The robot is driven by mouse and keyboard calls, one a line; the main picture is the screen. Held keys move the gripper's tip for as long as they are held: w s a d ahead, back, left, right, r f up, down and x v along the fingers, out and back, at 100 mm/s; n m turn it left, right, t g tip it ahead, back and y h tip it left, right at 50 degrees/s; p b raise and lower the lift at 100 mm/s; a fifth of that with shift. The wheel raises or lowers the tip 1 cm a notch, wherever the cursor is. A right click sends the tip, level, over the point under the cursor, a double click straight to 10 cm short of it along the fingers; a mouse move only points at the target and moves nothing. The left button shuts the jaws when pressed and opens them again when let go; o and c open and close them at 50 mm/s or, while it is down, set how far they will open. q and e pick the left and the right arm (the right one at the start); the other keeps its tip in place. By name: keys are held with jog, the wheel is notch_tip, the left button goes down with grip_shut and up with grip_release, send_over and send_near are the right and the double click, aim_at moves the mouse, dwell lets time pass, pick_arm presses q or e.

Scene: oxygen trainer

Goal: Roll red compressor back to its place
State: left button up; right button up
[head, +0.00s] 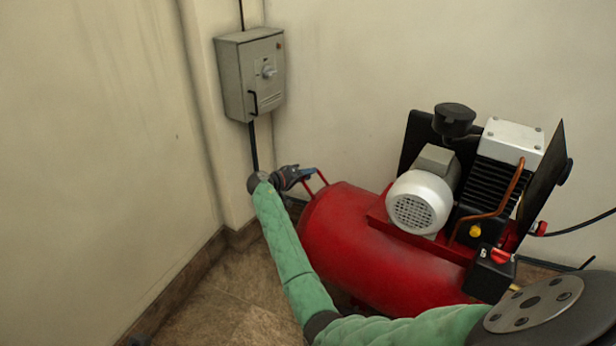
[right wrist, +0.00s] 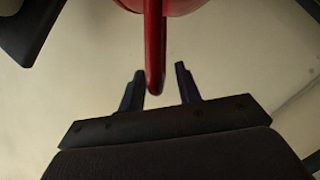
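The red compressor (head: 345,235) stands on the floor near the back wall, with a grey-white motor, dark finned pump and black guards on top. Its red handle (head: 321,179) sticks out at the tank's left end. My right gripper (head: 300,174) is at this handle. In the right wrist view the red handle (right wrist: 155,45) reaches down between the two spread dark fingers of the right gripper (right wrist: 160,68). The bar is nearer the left finger, with a clear gap to the right one. My right arm hides part of the tank's front. My left gripper is not seen.
A grey switch box (head: 250,75) hangs on the wall corner column, with a black cable above and below. Tiled floor (head: 215,285) is free at left, bounded by a brown skirting board (head: 185,280). A black cable (head: 580,222) runs off right.

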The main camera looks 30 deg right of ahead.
jog(key=shift+d, duration=0.25)
grip_shut()
jog(key=shift+s+d+f, duration=0.1)
jog(key=shift+s, duration=0.1)
